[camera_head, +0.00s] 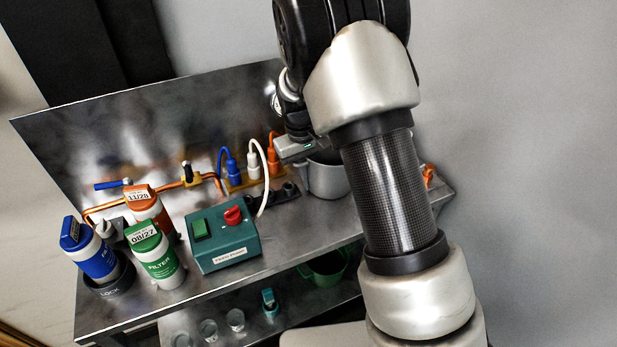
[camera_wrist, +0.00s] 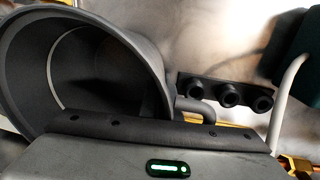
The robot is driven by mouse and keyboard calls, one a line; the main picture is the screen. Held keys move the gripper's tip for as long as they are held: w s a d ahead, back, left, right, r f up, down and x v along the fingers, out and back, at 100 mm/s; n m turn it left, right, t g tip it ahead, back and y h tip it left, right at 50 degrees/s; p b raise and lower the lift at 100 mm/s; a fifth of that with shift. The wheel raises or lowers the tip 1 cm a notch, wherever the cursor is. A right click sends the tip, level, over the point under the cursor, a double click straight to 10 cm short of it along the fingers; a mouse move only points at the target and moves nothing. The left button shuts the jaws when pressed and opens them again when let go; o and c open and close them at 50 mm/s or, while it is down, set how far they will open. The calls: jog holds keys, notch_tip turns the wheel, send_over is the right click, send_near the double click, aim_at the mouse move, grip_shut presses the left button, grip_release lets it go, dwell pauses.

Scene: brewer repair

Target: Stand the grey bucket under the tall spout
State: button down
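The grey bucket (camera_head: 325,181) stands on the steel counter, partly hidden behind my arm in the head view. In the wrist view the bucket (camera_wrist: 40,65) fills the left side, its open mouth facing the camera and a thin light ring inside. My gripper (camera_head: 308,153) is at the bucket's upper left rim. In the wrist view my gripper's body lies along the bottom edge, close against the bucket. Its fingertips are hidden, so I cannot tell whether they grip the rim. I cannot make out the tall spout; my arm covers that part of the counter.
A green switch box (camera_head: 225,238) with a red knob stands left of the bucket. Filter canisters (camera_head: 160,262) stand farther left. Blue, white and orange plugs (camera_head: 253,165) and a black socket strip (camera_wrist: 228,95) are behind. A lower shelf holds a green bucket (camera_head: 328,266) and cups (camera_head: 235,319).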

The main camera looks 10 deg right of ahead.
jog(key=c, duration=2)
grip_release()
notch_tip(320, 180, up, 12)
jog(key=a+p, duration=0.1)
jog(key=p, duration=0.1)
jog(key=s+d+r+m+t+y, duration=0.1)
jog(key=s+d+r, duration=0.2)
jog(key=s+r, duration=0.5)
jog(key=s+d+r+m+t, duration=0.1)
jog(key=s+d+r+t, duration=0.1)
jog(key=s, duration=0.7)
jog(key=s+d+r+m+t, duration=0.1)
jog(key=s+d+r+t, duration=0.1)
jog(key=s, duration=0.7)
jog(key=shift+s+d+r+m, duration=0.3)
jog(key=shift+s+d+r, duration=0.05)
jog(key=shift+r, duration=0.45)
